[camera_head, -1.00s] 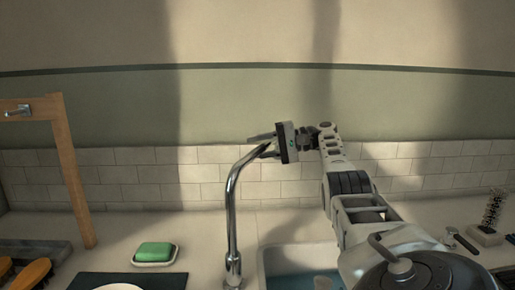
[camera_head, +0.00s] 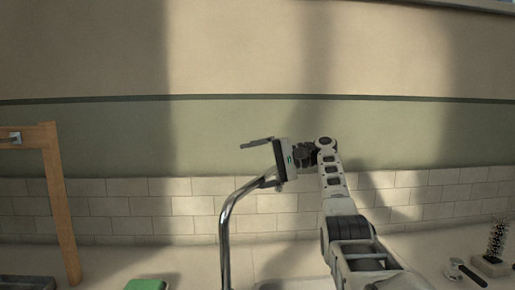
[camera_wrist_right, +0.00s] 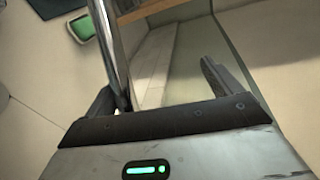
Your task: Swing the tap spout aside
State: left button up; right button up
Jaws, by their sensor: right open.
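The tap spout (camera_head: 228,225) is a shiny metal tube that rises and bends over to the right, its upper end beside my right gripper (camera_head: 258,164). That gripper is open, one finger high above the spout and the other down at the spout's end. In the right wrist view the spout (camera_wrist_right: 112,50) runs down close along the inner side of the left finger, with a wide gap to the right finger; whether it touches the finger I cannot tell. My right gripper (camera_wrist_right: 158,90) holds nothing. The tap's base is below the head view. My left gripper is out of view.
A wooden frame (camera_head: 61,205) stands at the left. A green soap (camera_head: 146,285) lies at the bottom edge. A dark-handled tool (camera_head: 470,272) and a spring-like brush (camera_head: 496,240) are at the right. The tiled wall (camera_head: 120,205) is behind; the air left of the spout is clear.

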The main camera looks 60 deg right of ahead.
jog(key=shift+o, duration=1.1)
jog(key=s+a+r+b, duration=0.3)
jog(key=s+a+r, duration=0.2)
jog(key=a+r, duration=0.2)
jog(key=shift+s+a+r+t, duration=0.25)
jog(key=shift+s+r+t, duration=0.05)
jog(key=shift+r, duration=0.05)
jog(key=a, duration=0.1)
jog(key=s+a+r, duration=0.2)
jog(key=shift+a+r+b, duration=0.2)
jog(key=shift+b, duration=0.2)
jog(key=c, duration=0.9)
jog(key=shift+w+f, duration=0.2)
jog(key=shift+f, duration=0.25)
